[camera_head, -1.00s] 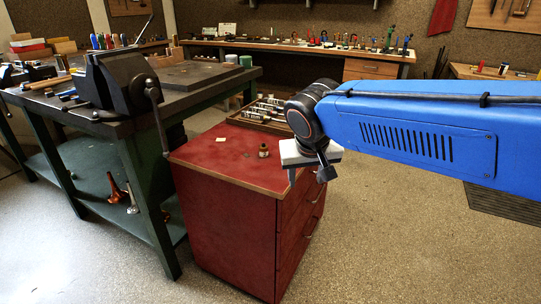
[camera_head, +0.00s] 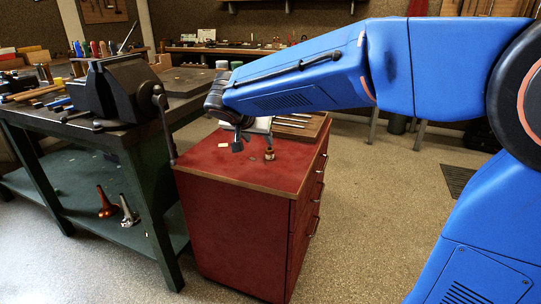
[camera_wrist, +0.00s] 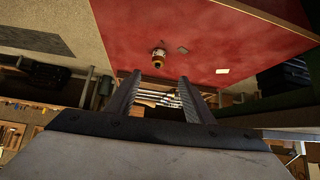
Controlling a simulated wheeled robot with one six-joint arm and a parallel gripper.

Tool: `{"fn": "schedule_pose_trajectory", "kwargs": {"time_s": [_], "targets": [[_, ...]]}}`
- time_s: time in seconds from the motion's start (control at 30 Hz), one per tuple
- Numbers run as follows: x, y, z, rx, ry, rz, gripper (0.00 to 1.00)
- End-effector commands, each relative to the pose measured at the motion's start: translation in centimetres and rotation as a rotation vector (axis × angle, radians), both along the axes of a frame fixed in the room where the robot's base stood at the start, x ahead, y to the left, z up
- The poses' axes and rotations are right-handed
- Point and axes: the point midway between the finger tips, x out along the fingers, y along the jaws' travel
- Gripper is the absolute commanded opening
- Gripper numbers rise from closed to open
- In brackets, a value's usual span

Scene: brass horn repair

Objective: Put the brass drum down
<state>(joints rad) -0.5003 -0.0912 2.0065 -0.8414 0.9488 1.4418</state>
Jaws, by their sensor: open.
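The brass drum (camera_head: 270,154) is a small, short cylinder standing on the red top of the cabinet (camera_head: 215,165). It also shows in the wrist view (camera_wrist: 158,60), ahead of the fingers, with a brass-coloured end and a pale band. My gripper (camera_head: 238,143) is over the cabinet top, to the left of the drum in the head view. In the wrist view my gripper (camera_wrist: 158,80) has its two fingers spread with nothing between them. The drum is apart from the fingers.
A tray of pale tubes (camera_head: 295,122) lies at the back of the cabinet top. Small pale tags (camera_wrist: 222,71) lie near the drum. A green workbench (camera_head: 75,130) with a black vise (camera_head: 115,90) stands at left. The front of the cabinet top is clear.

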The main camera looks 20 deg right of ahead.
Motion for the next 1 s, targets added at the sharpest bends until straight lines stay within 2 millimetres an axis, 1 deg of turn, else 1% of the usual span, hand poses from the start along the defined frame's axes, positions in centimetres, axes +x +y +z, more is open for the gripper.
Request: {"fn": "schedule_pose_trajectory", "kwargs": {"time_s": [0.03, 0.4, 0.53, 0.77, 0.87, 1.0], "targets": [[0.6, -0.5, -0.7, -0.001, 0.002, -0.003, 0.48], [4.5, -2.8, -5.3, 0.0, 0.002, -0.001, 0.48], [5.4, -3.3, -6.3, -0.001, 0.002, -0.001, 0.48], [6.0, -3.7, -6.9, 0.001, 0.001, 0.0, 0.48], [6.5, -4.1, -7.4, 0.0, 0.002, -0.001, 0.48], [7.7, -5.0, -8.5, -0.001, 0.003, -0.002, 0.48]]}}
